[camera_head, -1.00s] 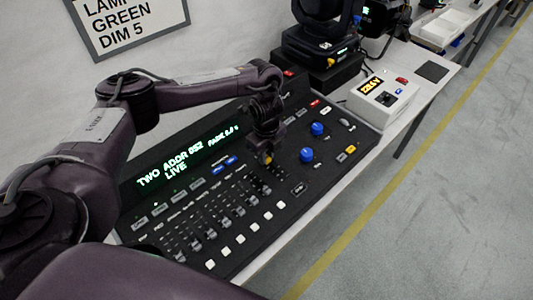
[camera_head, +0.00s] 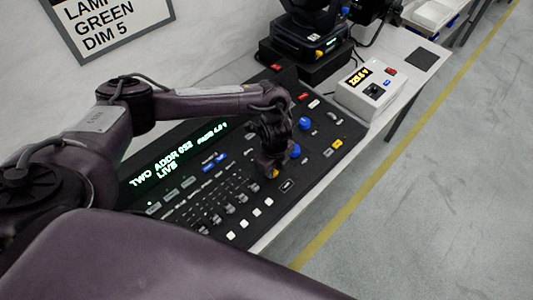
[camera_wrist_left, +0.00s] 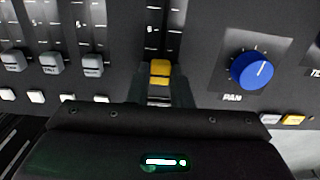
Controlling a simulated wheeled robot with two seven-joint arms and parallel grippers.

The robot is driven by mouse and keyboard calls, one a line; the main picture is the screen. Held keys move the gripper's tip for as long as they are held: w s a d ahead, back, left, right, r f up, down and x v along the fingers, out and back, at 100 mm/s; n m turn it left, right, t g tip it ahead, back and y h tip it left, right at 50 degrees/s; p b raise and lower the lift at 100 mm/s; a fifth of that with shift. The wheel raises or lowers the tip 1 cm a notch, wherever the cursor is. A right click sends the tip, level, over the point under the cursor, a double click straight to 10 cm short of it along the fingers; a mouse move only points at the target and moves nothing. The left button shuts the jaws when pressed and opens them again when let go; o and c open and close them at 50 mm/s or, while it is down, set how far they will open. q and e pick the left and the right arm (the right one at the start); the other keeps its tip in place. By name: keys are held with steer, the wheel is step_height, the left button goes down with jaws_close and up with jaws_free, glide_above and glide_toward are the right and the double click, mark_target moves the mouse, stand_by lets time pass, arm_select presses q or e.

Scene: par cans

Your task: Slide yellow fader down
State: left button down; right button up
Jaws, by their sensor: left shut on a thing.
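The yellow fader (camera_wrist_left: 159,72) sits in its slot on the black console (camera_head: 318,165). Its cap is a little lower in the left wrist view than the grey fader caps to its left. My left gripper (camera_wrist_left: 159,82) is shut on it, with one dark finger on each side. In the head view the left gripper (camera_head: 273,168) points down at the front part of the fader row, and a bit of the yellow fader (camera_head: 274,174) shows at its tips. The lower part of the slot is hidden by the gripper. My right gripper is not in view.
Grey faders (camera_wrist_left: 92,63) and white buttons (camera_wrist_left: 36,96) lie to the left. A blue PAN knob (camera_wrist_left: 252,70) stands close to the right. A lit display (camera_head: 176,160) is at the console's back. A white box (camera_head: 370,92) and a stage lamp (camera_head: 308,32) stand beyond.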

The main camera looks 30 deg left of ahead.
mark_target(275, 171)
arm_select(q)
steer(key=shift+d, duration=0.2)
steer(key=c, duration=1.6)
jaws_free()
steer(key=shift+o, duration=1.6)
steer(key=shift+r, duration=0.1)
step_height(275, 171, up, 6)
steer(key=shift+r, duration=0.85)
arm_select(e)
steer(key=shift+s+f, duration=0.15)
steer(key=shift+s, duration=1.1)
arm_select(q)
steer(key=shift+s+f, duration=0.1)
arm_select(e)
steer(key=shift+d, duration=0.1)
